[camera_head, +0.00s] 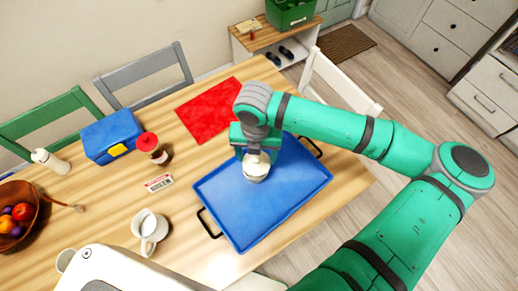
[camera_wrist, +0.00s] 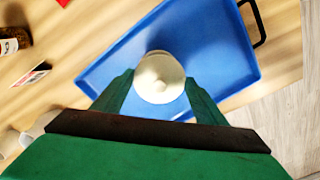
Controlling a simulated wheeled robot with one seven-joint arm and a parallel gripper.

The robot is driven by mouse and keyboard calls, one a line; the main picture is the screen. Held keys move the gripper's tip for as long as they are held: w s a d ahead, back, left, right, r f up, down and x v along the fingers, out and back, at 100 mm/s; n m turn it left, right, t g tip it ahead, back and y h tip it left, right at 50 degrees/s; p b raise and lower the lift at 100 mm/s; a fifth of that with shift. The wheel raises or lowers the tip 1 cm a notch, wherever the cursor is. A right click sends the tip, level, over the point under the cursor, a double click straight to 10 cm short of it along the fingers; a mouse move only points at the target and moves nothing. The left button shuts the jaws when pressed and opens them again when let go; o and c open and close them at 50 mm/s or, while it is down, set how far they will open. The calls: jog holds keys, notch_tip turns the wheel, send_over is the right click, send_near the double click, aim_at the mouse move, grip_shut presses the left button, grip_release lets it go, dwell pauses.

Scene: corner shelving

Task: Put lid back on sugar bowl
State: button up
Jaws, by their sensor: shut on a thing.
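My green gripper (camera_head: 254,153) points down over the blue tray (camera_head: 298,190) in the head view. It is shut on the cream-white lid (camera_wrist: 160,74), which shows as a round disc between the two fingers in the wrist view. The white sugar bowl (camera_head: 256,175) stands upright on the tray directly under my gripper. The lid is at or just above the bowl's mouth; I cannot tell whether they touch. In the wrist view the lid hides most or all of the bowl.
On the wooden table are a white jug (camera_head: 149,228), a small card (camera_head: 159,182), a red-capped jar (camera_head: 153,148), a blue box (camera_head: 112,137), a red cloth (camera_head: 208,110), a white bottle (camera_head: 49,161) and a fruit bowl (camera_head: 33,200). The tray around the sugar bowl is clear.

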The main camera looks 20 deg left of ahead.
jog(key=shift+s+a+f, duration=0.2)
jog(key=shift+f, duration=1.5)
jog(key=shift+w+d+f, duration=0.1)
jog(key=shift+d+f, duration=0.05)
jog(key=shift+f, duration=0.25)
jog(key=shift+w+f, duration=0.1)
jog(key=shift+f, duration=0.05)
dwell(0.7)
jog(key=o, duration=1.4)
jog(key=shift+o, duration=0.2)
jog(key=shift+w+r, duration=0.1)
jog(key=shift+r, duration=3.4)
